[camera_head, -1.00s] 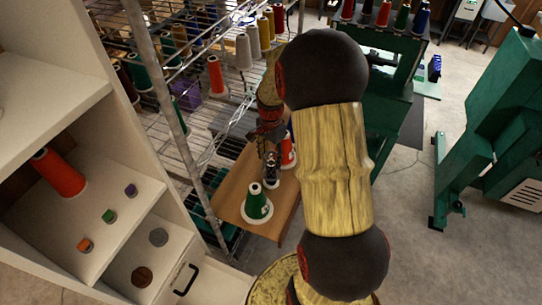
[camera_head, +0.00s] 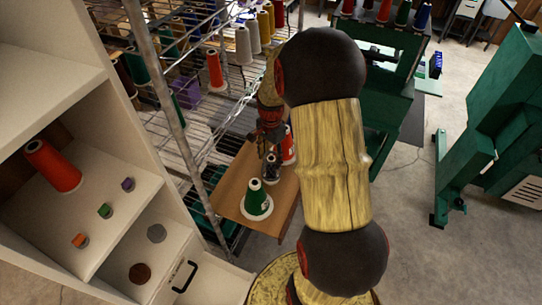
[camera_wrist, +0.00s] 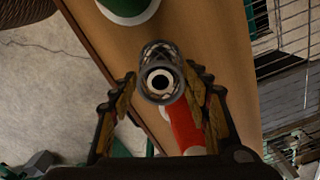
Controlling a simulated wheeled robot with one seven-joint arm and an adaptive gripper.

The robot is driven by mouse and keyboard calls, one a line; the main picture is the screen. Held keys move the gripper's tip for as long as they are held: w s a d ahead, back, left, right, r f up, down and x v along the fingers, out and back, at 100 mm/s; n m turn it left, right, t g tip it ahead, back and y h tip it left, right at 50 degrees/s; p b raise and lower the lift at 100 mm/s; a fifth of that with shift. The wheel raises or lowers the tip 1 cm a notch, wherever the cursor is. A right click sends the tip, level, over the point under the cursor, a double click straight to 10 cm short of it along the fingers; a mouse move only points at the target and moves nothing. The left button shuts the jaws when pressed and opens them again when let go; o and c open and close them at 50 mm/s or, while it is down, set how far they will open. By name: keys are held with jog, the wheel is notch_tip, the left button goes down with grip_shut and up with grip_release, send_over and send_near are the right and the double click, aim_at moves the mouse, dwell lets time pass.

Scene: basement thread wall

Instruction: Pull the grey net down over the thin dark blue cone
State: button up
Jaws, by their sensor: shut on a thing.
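My gripper (camera_wrist: 160,88) is shut on the grey net (camera_wrist: 160,50), with one finger on each side. The net looks like a short mesh sleeve around the top of a thin cone. The cone's pale top ring with its dark hole (camera_wrist: 160,82) shows in the middle of the wrist view. Its dark blue side is mostly hidden by the net and fingers. In the head view my gripper (camera_head: 271,152) is above the wooden board (camera_head: 232,191), between a green cone and a red cone. How far down the net reaches cannot be told.
The green cone (camera_head: 256,197) stands on the board in front of my gripper. The red cone (camera_head: 289,148) stands close on the right, partly hidden by my arm. A wire rack (camera_head: 181,128) with several cones is behind. A white cabinet (camera_head: 140,188) is at the left.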

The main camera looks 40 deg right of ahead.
jog(key=shift+f+b, duration=0.55)
jog(key=shift+f, duration=0.45)
jog(key=o, duration=0.7)
jog(key=shift+o, duration=0.6)
notch_tip(320, 180, up, 12)
